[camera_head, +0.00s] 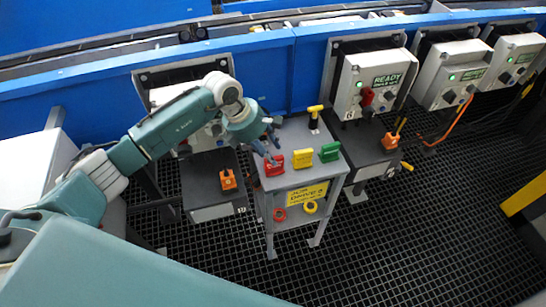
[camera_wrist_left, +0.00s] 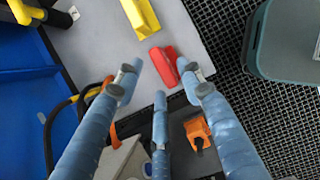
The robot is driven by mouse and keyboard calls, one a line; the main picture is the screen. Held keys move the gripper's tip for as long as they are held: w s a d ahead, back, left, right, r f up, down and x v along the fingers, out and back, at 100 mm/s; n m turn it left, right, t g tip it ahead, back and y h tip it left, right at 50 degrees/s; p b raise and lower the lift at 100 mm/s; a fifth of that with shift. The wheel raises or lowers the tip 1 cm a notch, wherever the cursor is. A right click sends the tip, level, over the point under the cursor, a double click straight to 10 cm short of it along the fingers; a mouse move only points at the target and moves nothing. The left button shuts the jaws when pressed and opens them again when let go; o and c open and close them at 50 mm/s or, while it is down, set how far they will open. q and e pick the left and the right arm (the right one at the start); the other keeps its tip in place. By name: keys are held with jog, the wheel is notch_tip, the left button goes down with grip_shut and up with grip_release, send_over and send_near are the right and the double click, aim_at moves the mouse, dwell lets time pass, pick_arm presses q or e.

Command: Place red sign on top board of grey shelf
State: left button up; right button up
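The red sign (camera_head: 274,166) lies on the top board of the grey shelf (camera_head: 293,138), near its front left corner. In the left wrist view the red sign (camera_wrist_left: 165,66) lies just beyond my fingertips, close to the board's edge. My left gripper (camera_head: 270,149) is above and beside the red sign. In the left wrist view its fingers (camera_wrist_left: 161,83) are spread apart with nothing held between them. Whether a finger touches the sign is unclear. My right gripper is not in view.
A yellow sign (camera_head: 302,158), a green sign (camera_head: 329,152) and a yellow-black tool (camera_head: 314,116) share the top board. Rings (camera_head: 311,207) lie lower down. Dark side tables carry orange items (camera_head: 228,179). Grey control boxes (camera_head: 372,83) line the blue conveyor (camera_head: 270,45) behind.

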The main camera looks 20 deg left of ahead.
pick_arm(q)
jog(key=b+v, duration=0.1)
jog(key=v, duration=0.6)
jog(key=shift+a+r, duration=0.2)
jog(key=shift+r, duration=0.15)
jog(key=shift+s, duration=0.15)
